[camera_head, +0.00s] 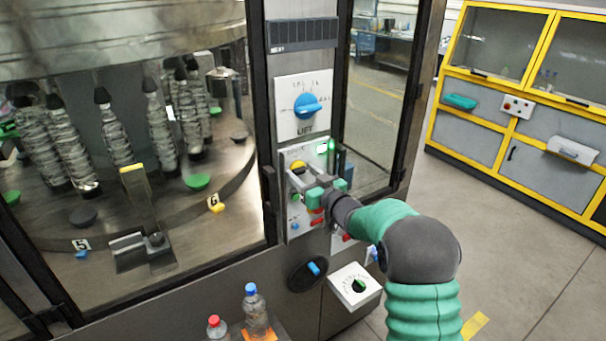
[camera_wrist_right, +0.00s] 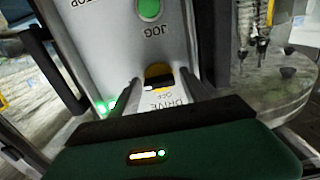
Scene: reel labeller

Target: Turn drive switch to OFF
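The drive switch is a yellow knob with a black bar, on the light control panel (camera_head: 299,225) of the machine. It shows in the head view (camera_head: 298,166) and between my fingers in the wrist view (camera_wrist_right: 158,77). Its DRIVE label appears upside down there. The bar lies roughly crosswise in the wrist view; which marking it points at is too small to tell. My right gripper (camera_head: 307,186) is in front of the panel, just below the switch in the head view. Its two fingers (camera_wrist_right: 161,80) are apart, one on each side of the switch; contact is not visible. My left gripper is not in view.
A green JOG button (camera_wrist_right: 149,9) is near the switch. A lit green lamp (camera_head: 323,147) is on the panel, with a blue LIFT knob (camera_head: 308,106) above. Glass with bottles behind it is at left. A dial box (camera_head: 355,288) and two small bottles (camera_head: 256,311) are below.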

